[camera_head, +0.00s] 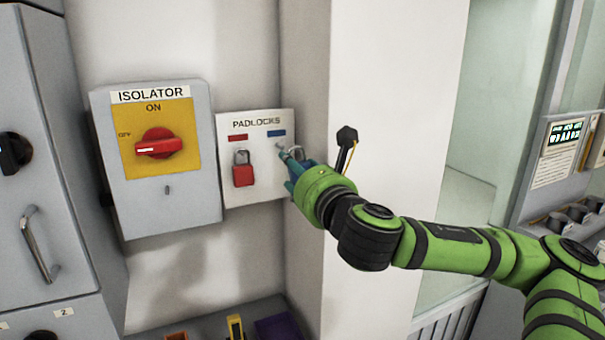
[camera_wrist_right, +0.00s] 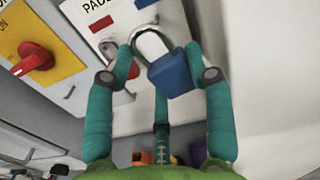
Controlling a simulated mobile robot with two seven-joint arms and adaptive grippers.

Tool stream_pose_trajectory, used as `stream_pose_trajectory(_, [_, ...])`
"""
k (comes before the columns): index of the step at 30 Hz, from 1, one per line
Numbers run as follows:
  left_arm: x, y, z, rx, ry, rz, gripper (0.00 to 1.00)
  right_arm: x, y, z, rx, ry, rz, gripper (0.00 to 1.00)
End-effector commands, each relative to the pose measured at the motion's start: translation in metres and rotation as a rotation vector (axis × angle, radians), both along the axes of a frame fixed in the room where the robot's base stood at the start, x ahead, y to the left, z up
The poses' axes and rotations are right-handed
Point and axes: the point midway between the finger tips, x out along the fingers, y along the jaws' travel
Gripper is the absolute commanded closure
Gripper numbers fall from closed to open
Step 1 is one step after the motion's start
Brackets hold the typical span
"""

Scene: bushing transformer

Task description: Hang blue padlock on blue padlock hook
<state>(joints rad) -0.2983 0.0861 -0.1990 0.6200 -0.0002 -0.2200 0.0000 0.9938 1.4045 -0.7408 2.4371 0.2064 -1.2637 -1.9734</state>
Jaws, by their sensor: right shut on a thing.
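The blue padlock (camera_wrist_right: 172,73) is between the fingers of my right gripper (camera_wrist_right: 162,58), which is shut on it. Its silver shackle (camera_wrist_right: 151,38) points up toward the padlock board in the wrist view. In the head view my right gripper (camera_head: 293,163) is at the right side of the padlocks board (camera_head: 254,195), just under the blue label (camera_head: 276,133). A small hook (camera_head: 280,147) shows beneath that label. The shackle is close to the hook; I cannot tell whether they touch. My left gripper is not in view.
A red padlock (camera_head: 243,174) hangs on the board under a red label (camera_head: 238,138). The isolator box (camera_head: 168,205) with a red knob (camera_head: 158,143) is to the left. A white wall corner (camera_head: 318,70) stands right of the board. Coloured items (camera_head: 235,325) lie below.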

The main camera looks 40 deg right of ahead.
Motion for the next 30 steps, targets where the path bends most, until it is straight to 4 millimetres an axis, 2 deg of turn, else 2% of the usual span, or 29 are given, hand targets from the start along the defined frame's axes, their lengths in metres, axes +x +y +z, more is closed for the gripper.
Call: stream_pose_trajectory(30, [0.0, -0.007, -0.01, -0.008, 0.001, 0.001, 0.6, 0.06, -0.014, -0.004, 0.0, -0.003, 0.0, 0.82])
